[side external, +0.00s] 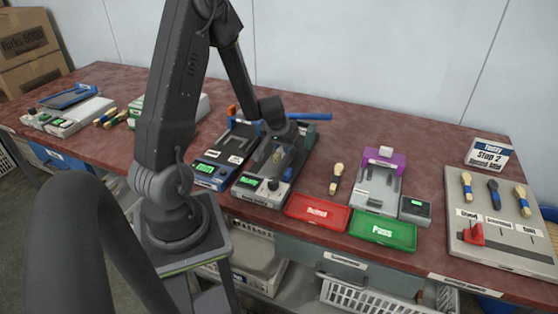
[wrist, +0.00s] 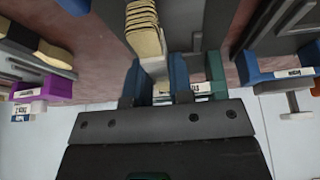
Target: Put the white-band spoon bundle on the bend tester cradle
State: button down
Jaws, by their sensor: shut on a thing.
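The white-band spoon bundle (wrist: 143,30) is a stack of pale wooden spoons with a white band, between the fingers of my gripper (wrist: 155,85) in the wrist view. In the side view my gripper (side external: 276,148) is low over a dark grey tester with a green display (side external: 262,190) and green and blue parts at its back. I take this to be the bend tester, but cannot read its label. The bundle shows there as a small pale patch (side external: 277,157). Its contact with the cradle is hidden.
A blue-fronted device (side external: 208,176) stands close on the left. To the right are another spoon bundle (side external: 336,178), a red tray (side external: 318,212), a green tray (side external: 383,230) and a purple-backed device (side external: 384,158). A sample board (side external: 500,235) stands far right.

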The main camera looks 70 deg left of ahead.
aim_at(279, 152)
jog(key=shift+s+a+f, duration=0.3)
jog(key=shift+s+a, duration=0.2)
jog(key=shift+a, duration=0.05)
jog(key=shift+f, duration=1.35)
jog(key=shift+f, duration=0.15)
jog(key=c, duration=1)
grip_release()
